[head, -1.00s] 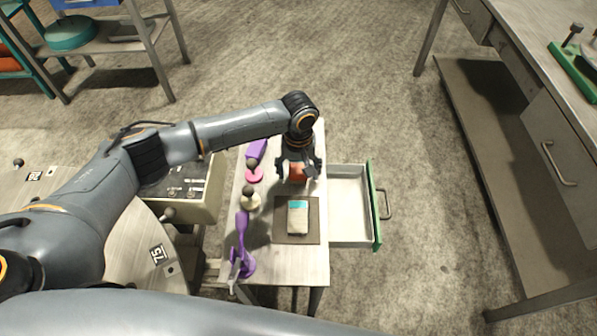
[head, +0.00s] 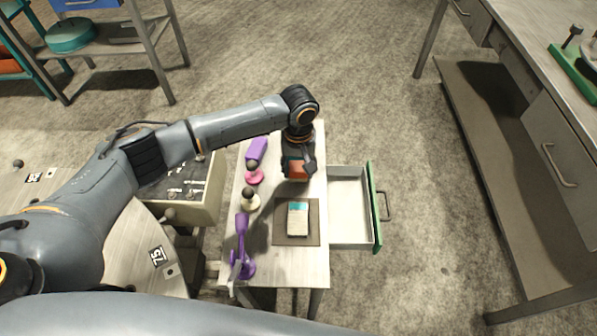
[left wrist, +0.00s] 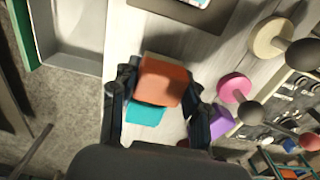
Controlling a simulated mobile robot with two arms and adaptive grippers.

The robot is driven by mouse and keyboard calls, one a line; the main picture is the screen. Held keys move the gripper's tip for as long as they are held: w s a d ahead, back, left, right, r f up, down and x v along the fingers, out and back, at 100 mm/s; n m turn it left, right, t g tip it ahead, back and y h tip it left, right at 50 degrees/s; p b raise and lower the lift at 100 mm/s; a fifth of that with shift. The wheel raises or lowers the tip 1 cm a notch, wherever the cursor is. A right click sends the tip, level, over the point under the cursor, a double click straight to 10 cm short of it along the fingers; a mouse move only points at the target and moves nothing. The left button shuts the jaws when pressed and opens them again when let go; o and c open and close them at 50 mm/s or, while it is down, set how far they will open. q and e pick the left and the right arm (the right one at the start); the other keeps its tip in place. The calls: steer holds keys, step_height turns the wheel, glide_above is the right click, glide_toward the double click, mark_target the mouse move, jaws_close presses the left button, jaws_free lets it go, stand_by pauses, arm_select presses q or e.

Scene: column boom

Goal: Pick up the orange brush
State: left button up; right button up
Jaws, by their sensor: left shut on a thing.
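The orange brush (head: 296,168) is a small block at the far part of the narrow table. It also shows in the left wrist view (left wrist: 163,82), with a teal part beneath its near edge. My left gripper (head: 298,172) is over it, shut on it, with one dark finger on either side. The gripper's fingers also show in the left wrist view (left wrist: 157,108). The gripper hides part of the brush in the head view, and I cannot tell whether the brush touches the table. My right gripper is not in view.
A cream and teal block (head: 298,219) lies on a dark mat (head: 283,238). Along the table's left side stand a purple block (head: 257,149), a pink-based knob (head: 254,175), a cream-based knob (head: 250,201) and a purple stand (head: 242,245). An open, empty drawer (head: 349,205) is at right.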

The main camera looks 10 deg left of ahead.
arm_select(q)
steer(key=s+d+r, duration=0.9)
steer(key=s+r, duration=0.1)
steer(key=r, duration=0.1)
steer(key=shift+s+d, duration=0.2)
steer(key=shift+s, duration=0.05)
steer(key=shift+r, duration=0.1)
